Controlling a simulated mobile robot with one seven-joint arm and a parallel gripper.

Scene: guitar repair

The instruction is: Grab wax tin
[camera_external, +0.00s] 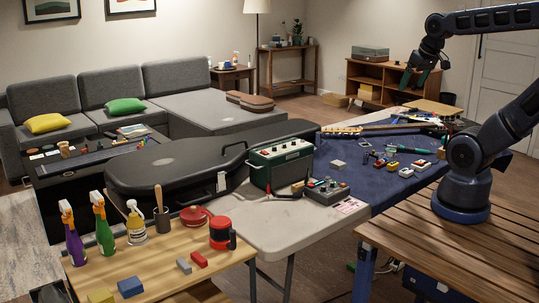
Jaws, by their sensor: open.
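I cannot pick out the wax tin for certain in this small view. Several small items lie on the blue mat (378,190), among them a pale block (338,164) and a red-and-white piece (423,164). Any of them could be or hide the tin. My gripper (412,86) hangs at the upper right, fingers pointing down, open and apparently empty. It appears high above the far part of the table, clear of everything on it.
A guitar neck (345,131) lies along the mat's far edge. A green amplifier (281,165) and a black guitar case (190,165) stand left of it. Spray bottles (104,225) and a red-and-black canister (220,233) crowd the front wooden table. A slatted bench (420,250) is at right.

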